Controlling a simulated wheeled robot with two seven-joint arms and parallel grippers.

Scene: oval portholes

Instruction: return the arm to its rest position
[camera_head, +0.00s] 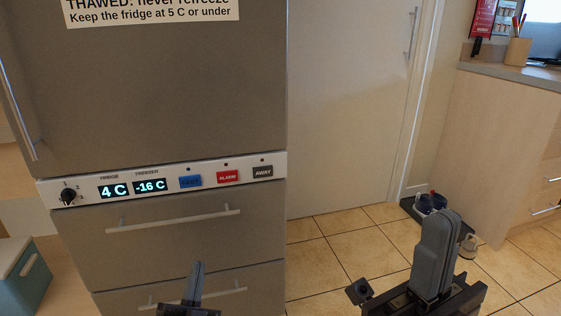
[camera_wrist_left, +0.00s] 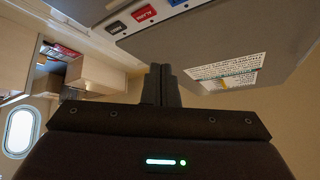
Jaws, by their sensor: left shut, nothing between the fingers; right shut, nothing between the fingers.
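My left gripper (camera_head: 196,282) is low in the head view, in front of the lower fridge drawers. Its fingers are together and empty. In the left wrist view the same shut fingers (camera_wrist_left: 161,84) point toward the underside of the fridge's control strip. My right gripper (camera_head: 437,250) stands at the lower right of the head view, over the tiled floor, with its fingers shut and pointing up. Nothing is in either gripper. The upper parts of both arms are out of view.
A grey fridge-freezer (camera_head: 160,85) fills the left, with a control panel (camera_head: 165,181) and drawer handles (camera_head: 175,219) sticking out. A white door (camera_head: 345,120) and a wooden counter (camera_head: 490,150) stand to the right. A teal box (camera_head: 25,275) is at lower left. Tiled floor (camera_head: 325,265) is open between.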

